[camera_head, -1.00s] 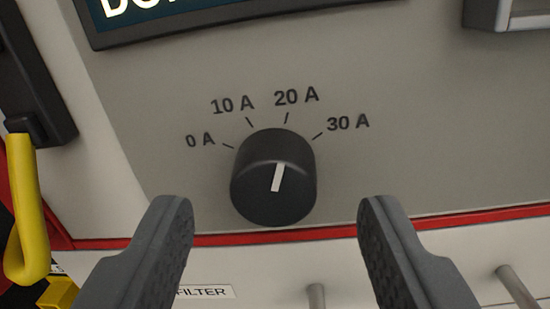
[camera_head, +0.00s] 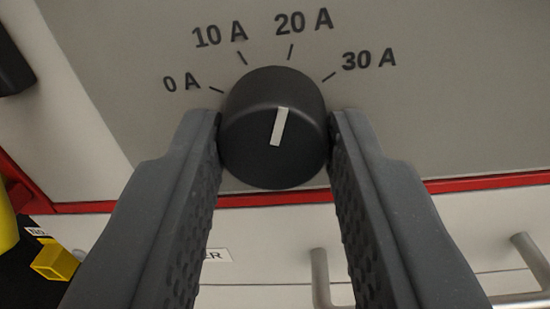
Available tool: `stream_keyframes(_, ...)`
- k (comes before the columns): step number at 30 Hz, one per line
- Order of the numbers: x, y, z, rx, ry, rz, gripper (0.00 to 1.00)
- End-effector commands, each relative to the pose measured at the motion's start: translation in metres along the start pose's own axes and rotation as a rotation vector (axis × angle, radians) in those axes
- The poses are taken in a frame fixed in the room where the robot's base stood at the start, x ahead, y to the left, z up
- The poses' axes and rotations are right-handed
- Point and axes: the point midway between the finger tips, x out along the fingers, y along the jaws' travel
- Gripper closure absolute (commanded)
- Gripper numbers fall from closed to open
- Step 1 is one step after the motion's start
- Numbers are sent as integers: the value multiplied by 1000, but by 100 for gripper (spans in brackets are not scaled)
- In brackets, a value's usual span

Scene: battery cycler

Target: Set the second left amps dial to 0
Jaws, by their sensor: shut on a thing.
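The amps dial (camera_head: 274,157) is a round black knob with a white pointer line, on a grey panel (camera_head: 450,120). Labels 0 A, 10 A, 20 A and 30 A arc above it, each with a tick. The white line (camera_head: 281,126) leans slightly right of straight up, toward the 20 A tick. My gripper (camera_head: 275,135) is shut on the dial, with one dark grey finger against its left side and one against its right side.
A red strip (camera_head: 485,182) runs along the panel's lower edge. Below it are a white front with a partly hidden label (camera_head: 218,255) and metal handles (camera_head: 320,280). A yellow part (camera_head: 55,260) and a dark part (camera_head: 14,62) are at the left.

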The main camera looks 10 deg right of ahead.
Motion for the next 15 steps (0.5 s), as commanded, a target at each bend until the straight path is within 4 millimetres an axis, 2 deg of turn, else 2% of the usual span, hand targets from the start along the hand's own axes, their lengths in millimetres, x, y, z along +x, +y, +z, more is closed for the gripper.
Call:
stream_keyframes(8,0,0,0,-86,-2,1,93)
stream_keyframes(15,0,1,1,-270,-13,3,93)
